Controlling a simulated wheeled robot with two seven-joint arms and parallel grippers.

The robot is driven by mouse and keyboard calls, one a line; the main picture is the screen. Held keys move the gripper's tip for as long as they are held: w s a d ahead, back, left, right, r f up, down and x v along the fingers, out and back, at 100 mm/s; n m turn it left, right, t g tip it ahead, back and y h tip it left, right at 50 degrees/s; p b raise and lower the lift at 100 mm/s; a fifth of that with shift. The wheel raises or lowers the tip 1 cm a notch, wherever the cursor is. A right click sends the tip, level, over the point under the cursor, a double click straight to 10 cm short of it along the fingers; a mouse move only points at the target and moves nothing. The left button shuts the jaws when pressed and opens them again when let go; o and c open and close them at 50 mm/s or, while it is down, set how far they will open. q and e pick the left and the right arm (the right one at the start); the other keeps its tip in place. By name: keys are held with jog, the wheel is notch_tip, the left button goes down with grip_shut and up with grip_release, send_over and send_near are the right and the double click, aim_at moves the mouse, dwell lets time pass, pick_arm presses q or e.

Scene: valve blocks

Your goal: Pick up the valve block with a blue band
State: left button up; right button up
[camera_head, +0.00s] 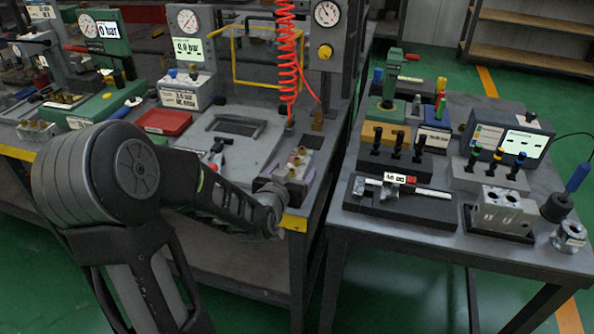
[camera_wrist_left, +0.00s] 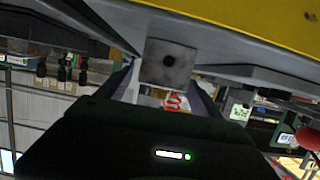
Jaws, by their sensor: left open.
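A grey metal valve block with brass fittings (camera_head: 298,164) sits at the front right corner of the left bench in the head view. I cannot make out a blue band on it. My left gripper (camera_head: 282,190) is at the front of this block, low by the bench edge, its fingers mostly hidden by the wrist. My right gripper is not in view.
A grey tray (camera_head: 238,126) and a red tray (camera_head: 164,121) lie on the left bench. A gauge stand with a coiled red hose (camera_head: 287,60) rises behind the block. The right table (camera_head: 400,232) holds a caliper (camera_head: 405,188) and a larger metal block (camera_head: 503,209).

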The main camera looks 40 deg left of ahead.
aim_at(297, 163)
pick_arm(q)
jog(key=x, duration=0.4)
jog(key=shift+w, duration=0.2)
dwell(0.3)
grip_shut()
dwell(0.7)
jog(key=shift+r, duration=0.1)
